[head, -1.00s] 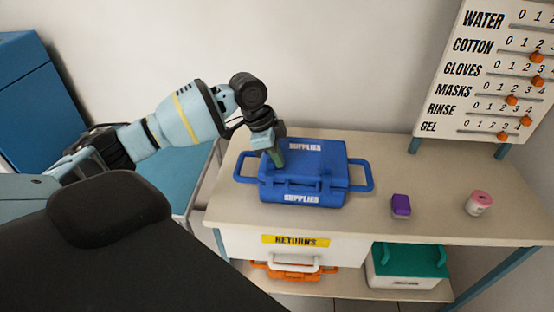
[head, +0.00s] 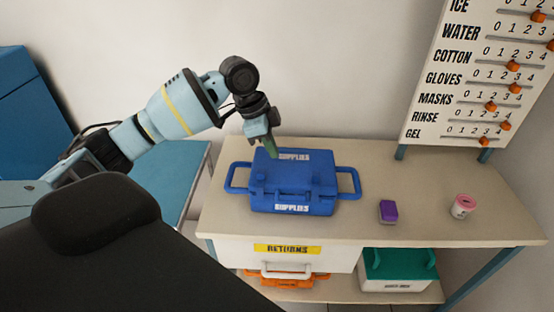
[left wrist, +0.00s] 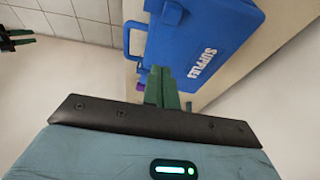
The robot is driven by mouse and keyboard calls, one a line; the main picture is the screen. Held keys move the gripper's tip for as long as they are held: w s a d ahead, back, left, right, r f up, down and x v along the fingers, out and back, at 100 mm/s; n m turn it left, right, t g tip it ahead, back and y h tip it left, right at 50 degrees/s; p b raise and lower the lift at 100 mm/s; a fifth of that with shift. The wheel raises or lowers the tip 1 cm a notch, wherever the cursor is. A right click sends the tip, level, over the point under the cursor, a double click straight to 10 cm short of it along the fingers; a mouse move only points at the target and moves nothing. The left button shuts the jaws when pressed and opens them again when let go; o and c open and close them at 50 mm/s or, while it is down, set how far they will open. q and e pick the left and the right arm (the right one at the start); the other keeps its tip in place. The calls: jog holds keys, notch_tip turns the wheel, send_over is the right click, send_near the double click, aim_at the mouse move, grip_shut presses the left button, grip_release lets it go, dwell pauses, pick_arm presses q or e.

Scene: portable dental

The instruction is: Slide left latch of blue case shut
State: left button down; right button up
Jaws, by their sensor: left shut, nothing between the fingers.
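The blue case (head: 318,178) lies closed on the table, with white SUPPLIES labels on its lid and front and a loop handle at each side. Its front latches are too small to tell whether they are shut. My left gripper (head: 271,148) is shut and empty, over the back left part of the lid. In the left wrist view its green fingers (left wrist: 162,88) are together, with the case (left wrist: 195,38) behind them. My right gripper (left wrist: 20,38) shows small at the left of that view, its green fingers apart.
A purple block (head: 388,211) and a pink-lidded jar (head: 463,206) stand on the table (head: 420,225) to the right. A RETURNS drawer (head: 310,258) is below, with a green-lidded box (head: 398,268) and an orange case (head: 287,280) on the shelf. A slider board (head: 470,85) stands behind.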

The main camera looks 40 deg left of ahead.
pick_arm(q)
jog(key=v, duration=0.2)
jog(key=shift+w+r, duration=0.1)
jog(key=shift+r, duration=0.2)
jog(key=shift+f, duration=0.1)
dwell(0.4)
